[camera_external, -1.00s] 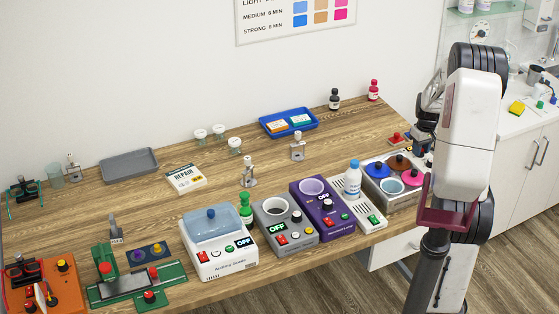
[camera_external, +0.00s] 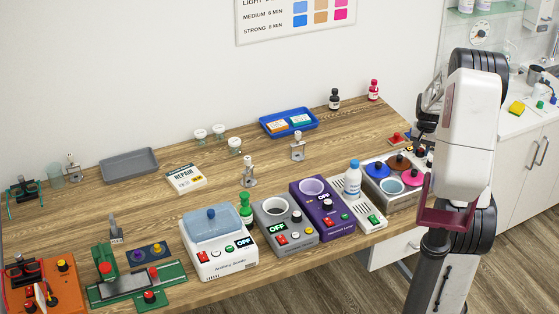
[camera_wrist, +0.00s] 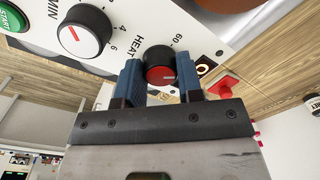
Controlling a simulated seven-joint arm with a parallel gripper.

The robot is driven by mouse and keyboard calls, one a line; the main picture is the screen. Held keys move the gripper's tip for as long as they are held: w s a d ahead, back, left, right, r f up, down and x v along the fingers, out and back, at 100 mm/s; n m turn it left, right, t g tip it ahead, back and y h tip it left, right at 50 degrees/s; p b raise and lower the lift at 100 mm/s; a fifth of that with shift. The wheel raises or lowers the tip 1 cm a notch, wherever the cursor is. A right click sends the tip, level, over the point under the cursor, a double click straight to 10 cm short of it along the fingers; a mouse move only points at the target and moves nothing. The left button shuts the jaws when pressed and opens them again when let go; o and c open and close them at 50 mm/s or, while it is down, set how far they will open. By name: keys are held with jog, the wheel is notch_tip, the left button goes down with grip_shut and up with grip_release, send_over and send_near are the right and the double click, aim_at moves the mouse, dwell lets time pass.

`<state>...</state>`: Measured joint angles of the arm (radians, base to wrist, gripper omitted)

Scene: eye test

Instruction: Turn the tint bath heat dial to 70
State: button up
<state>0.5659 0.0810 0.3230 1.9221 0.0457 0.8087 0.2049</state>
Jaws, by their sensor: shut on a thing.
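The heat dial (camera_wrist: 160,57) is a black knob with a red face, on a white panel in the wrist view. The word HEAT and the number 60 are printed beside it. My gripper (camera_wrist: 160,76) has its two blue fingers on either side of the dial, shut on it. The dial's pointer and exact setting cannot be made out. In the external view my arm hides the gripper and this dial.
A second dial (camera_wrist: 83,32), marked MIN, and a green START button (camera_wrist: 10,18) sit on the same panel. A red part (camera_wrist: 225,85) lies beyond the panel's edge. In the external view, a unit with coloured round lids (camera_external: 396,201) stands left of my arm.

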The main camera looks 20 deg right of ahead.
aim_at(422, 150)
jog(key=shift+m, duration=0.3)
jog(key=o, duration=0.9)
jog(key=shift+r, duration=0.2)
jog(key=shift+s+d+r, duration=0.1)
jog(key=shift+r, duration=3.65)
